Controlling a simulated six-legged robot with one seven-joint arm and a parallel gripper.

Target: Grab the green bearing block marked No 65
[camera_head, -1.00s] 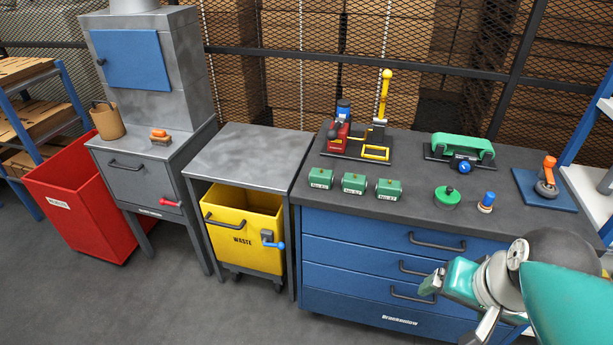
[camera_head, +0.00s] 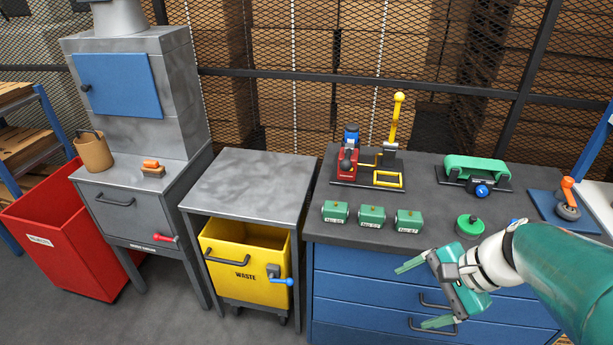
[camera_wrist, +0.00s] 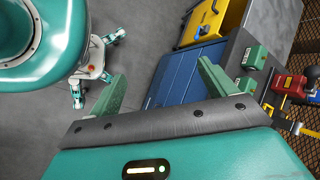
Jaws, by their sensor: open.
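Three small green bearing blocks with white labels stand in a row on the dark bench top: a left block (camera_head: 335,212), a middle block (camera_head: 371,216) and a right block (camera_head: 408,220). Their label numbers are too small for me to read surely, so I cannot tell which is No 65. My gripper (camera_head: 423,293) is open and empty, in front of the blue drawers, below and to the right of the row. In the wrist view my gripper (camera_wrist: 160,75) has its fingers wide apart, with two green blocks (camera_wrist: 255,57) (camera_wrist: 246,85) beyond the right finger.
A red and yellow lever fixture (camera_head: 380,178) stands behind the blocks. A round green part (camera_head: 469,227) lies to their right, near my arm. A green tool (camera_head: 476,172) sits farther back. A grey table (camera_head: 250,185) with a yellow waste bin (camera_head: 245,247) stands left of the bench.

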